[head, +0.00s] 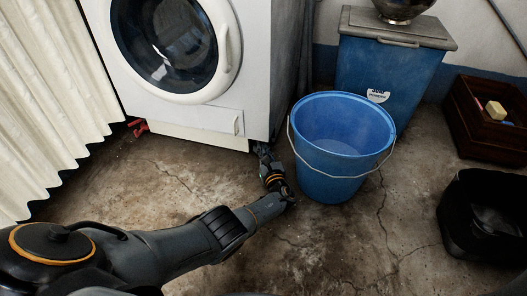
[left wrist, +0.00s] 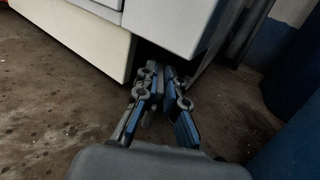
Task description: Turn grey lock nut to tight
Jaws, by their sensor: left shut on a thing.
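The white washing machine (head: 200,110) stands at the back left, and its front right lower corner also shows in the left wrist view (left wrist: 75,38). My left gripper (head: 263,150) reaches low to the floor under that corner. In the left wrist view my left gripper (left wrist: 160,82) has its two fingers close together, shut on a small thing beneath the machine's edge. This is where the grey lock nut sits, but the fingers and shadow hide it, so its turn cannot be read. My right gripper is not in view.
A blue bucket (head: 325,180) stands just right of my left gripper, close to it. Behind it is a blue bin (head: 372,75) with a grey lid. A black tub (head: 455,215) and a brown crate (head: 470,125) are at the right. The cracked floor in front is clear.

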